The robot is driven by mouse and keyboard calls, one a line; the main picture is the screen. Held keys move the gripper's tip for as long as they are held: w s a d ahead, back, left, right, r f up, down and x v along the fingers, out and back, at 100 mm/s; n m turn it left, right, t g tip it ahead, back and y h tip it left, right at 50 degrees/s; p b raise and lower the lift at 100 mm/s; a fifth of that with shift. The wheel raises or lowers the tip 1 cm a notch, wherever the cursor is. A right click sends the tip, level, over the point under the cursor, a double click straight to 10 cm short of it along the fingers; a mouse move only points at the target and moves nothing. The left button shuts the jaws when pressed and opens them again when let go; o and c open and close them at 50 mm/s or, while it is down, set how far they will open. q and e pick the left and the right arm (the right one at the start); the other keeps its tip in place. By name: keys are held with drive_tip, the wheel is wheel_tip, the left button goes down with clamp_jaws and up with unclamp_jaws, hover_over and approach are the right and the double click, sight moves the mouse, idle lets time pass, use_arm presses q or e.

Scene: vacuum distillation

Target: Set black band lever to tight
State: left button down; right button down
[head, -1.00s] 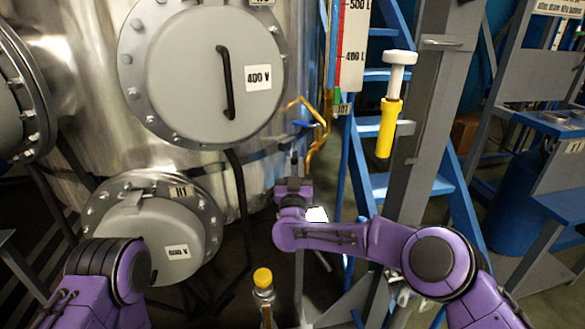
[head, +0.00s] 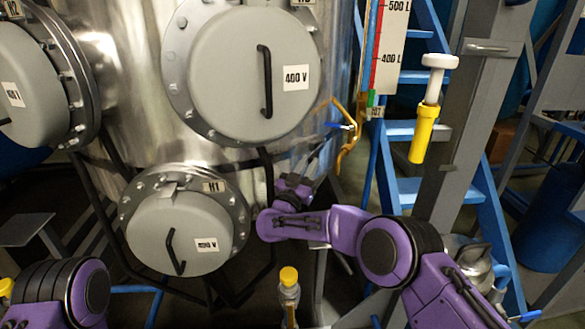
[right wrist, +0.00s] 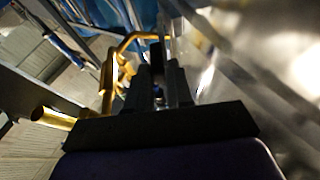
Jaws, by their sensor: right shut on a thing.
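My right gripper (head: 318,160) is at the lower right side of the steel tank, below a blue-handled valve lever (head: 338,125). It points up and to the right. In the right wrist view its dark fingers (right wrist: 157,82) are close together around a thin dark piece, which appears to be the black band lever. The lever's shape is mostly hidden by the fingers, and its exact setting cannot be told. A black band (head: 232,163) runs around the tank toward the gripper. My left arm shows only in the bottom left corner; its gripper is out of view.
A yellow pipe (head: 347,150) bends close to the right of my right gripper. A blue ladder (head: 405,130), a grey post (head: 455,130) and a yellow-and-white cylinder (head: 424,130) stand further right. A yellow-capped bottle (head: 289,290) is below. The round hatches (head: 180,232) jut from the tank.

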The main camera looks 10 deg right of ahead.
drive_tip(key=shift+d+f, duration=0.15)
drive_tip(key=c, duration=1.1)
unclamp_jaws()
drive_tip(key=shift+d, duration=0.1)
drive_tip(key=v, duration=1)
drive_tip(key=shift+s+a+p, duration=0.2)
drive_tip(key=shift+p, duration=0.1)
